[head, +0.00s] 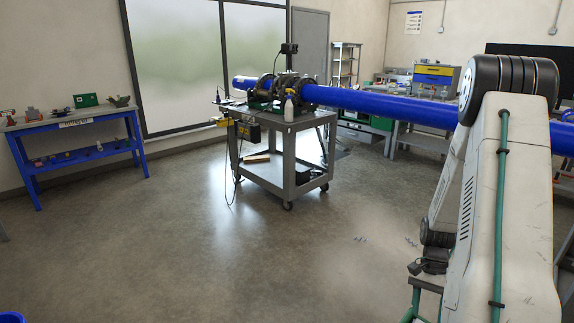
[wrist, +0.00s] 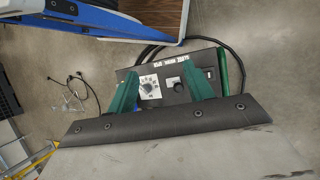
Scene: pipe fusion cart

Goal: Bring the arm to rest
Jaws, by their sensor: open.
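My arm (head: 510,200) fills the right foreground of the head view, with its upper link raised and bent at a dark joint at the top. My gripper (wrist: 162,84) shows in the wrist view with two green fingers spread apart and nothing between them that it grips. Beyond the fingers is a dark control box (wrist: 172,92) with a white dial, a black knob and a switch. The fingers overlap its picture; I cannot tell how far apart they are from it. The gripper is not clear in the head view.
A grey cart (head: 290,165) carries the fusion machine (head: 285,85) and a long blue pipe (head: 390,104) running right behind my arm. A blue workbench (head: 75,127) stands at left. A dark cable (wrist: 150,52) lies beyond the control box. Open floor (head: 180,240) spreads at front left.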

